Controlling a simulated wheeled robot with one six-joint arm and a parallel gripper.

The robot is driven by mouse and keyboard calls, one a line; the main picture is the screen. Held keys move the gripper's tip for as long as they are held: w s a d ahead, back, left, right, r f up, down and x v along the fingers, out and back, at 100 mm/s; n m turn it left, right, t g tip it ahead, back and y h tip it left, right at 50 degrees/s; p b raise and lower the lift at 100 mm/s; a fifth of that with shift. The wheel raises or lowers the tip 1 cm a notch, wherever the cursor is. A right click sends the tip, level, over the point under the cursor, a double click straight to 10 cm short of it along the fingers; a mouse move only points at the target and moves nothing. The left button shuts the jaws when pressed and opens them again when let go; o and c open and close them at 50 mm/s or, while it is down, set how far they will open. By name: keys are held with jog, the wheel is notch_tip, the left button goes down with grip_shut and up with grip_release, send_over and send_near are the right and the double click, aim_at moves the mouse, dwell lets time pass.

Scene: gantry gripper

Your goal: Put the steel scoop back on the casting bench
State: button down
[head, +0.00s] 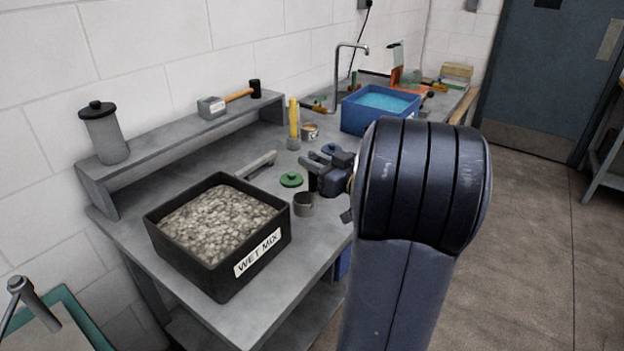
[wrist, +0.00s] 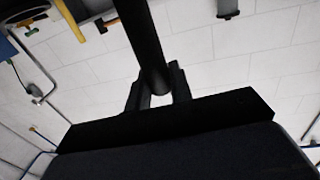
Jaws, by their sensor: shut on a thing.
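My gripper (head: 314,170) is over the grey casting bench (head: 190,301), to the right of the black WET MIX bin. It is shut on the steel scoop. In the wrist view the scoop's dark round handle (wrist: 143,45) passes between the fingertips (wrist: 157,90), and its rounded end shows there. In the head view a small grey cup (head: 303,205), seemingly the scoop's bowl, shows just below the gripper. I cannot tell whether it touches the bench. Part of the gripper is hidden by my arm.
The WET MIX bin (head: 165,243) stands at the near end. A green disc (head: 291,180) and a grey bar (head: 257,165) lie close to the gripper. A blue tub (head: 360,121), a tin (head: 310,131) and a raised shelf (head: 180,141) stand behind.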

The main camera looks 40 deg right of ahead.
aim_at(314, 187)
jog(key=shift+f, duration=1.8)
jog(key=shift+f+b, duration=0.2)
jog(key=shift+b, duration=0.1)
jog(key=c, duration=1.3)
grip_release()
jog(key=shift+r, duration=0.3)
jog(key=v, duration=1.2)
jog(key=shift+f, duration=0.1)
jog(key=shift+w, duration=0.1)
